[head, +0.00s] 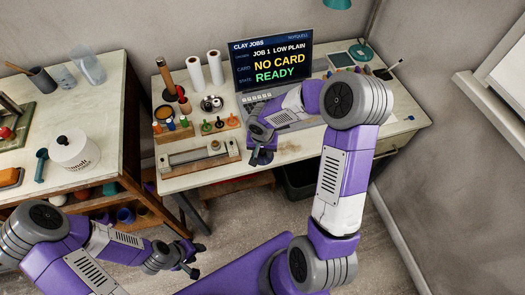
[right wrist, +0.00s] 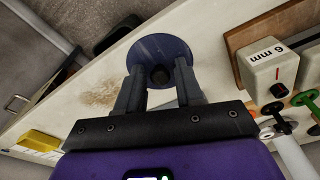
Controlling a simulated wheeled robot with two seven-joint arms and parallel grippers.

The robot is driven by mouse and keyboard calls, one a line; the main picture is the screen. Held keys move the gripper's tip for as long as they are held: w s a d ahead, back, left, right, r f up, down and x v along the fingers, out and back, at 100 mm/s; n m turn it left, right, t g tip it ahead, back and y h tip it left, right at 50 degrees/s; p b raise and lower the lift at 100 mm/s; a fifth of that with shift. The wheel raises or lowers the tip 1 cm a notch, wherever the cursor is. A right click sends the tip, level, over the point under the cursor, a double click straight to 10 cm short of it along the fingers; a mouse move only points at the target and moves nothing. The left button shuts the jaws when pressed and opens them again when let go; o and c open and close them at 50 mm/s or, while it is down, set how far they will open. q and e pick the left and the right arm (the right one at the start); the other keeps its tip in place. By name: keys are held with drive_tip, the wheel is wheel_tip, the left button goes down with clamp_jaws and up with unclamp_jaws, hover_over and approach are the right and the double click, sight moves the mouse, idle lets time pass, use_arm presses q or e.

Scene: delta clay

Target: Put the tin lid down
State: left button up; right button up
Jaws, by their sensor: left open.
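The tin lid (right wrist: 150,48) is a dark blue disc with a small dark knob at its centre, seen in the right wrist view. My right gripper (right wrist: 158,75) has its two fingers on either side of the knob, with the disc just beyond the fingertips. In the head view my right gripper (head: 262,155) is over the front edge area of the pale worktable (head: 300,148), right of the wooden frame, and the lid is mostly hidden there. My left gripper (head: 188,262) is open and empty, low over the floor, away from both tables.
A laptop (head: 270,62) stands at the back of the worktable. A wooden frame (head: 198,160), a block marked 6 mm (right wrist: 268,70) and several coloured stamps (head: 220,124) lie left of my right gripper. A white round container (head: 75,153) stands on the left bench. Bare tabletop shows beside the lid.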

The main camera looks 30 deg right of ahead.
sight(262, 159)
drive_tip(key=shift+o, duration=0.6)
drive_tip(key=shift+r, duration=0.15)
wheel_tip(262, 159, up, 11)
drive_tip(key=s+p, duration=0.1)
drive_tip(key=p, duration=0.3)
drive_tip(key=s+a+f+n+g+y, duration=0.1)
drive_tip(key=s+a+f+n+y, duration=0.35)
drive_tip(key=a+f, duration=0.9)
drive_tip(key=s+a+f, duration=0.2)
drive_tip(key=s+f, duration=0.7)
drive_tip(key=s, duration=0.1)
drive_tip(key=shift+a+f, duration=0.15)
drive_tip(key=shift+f, duration=0.05)
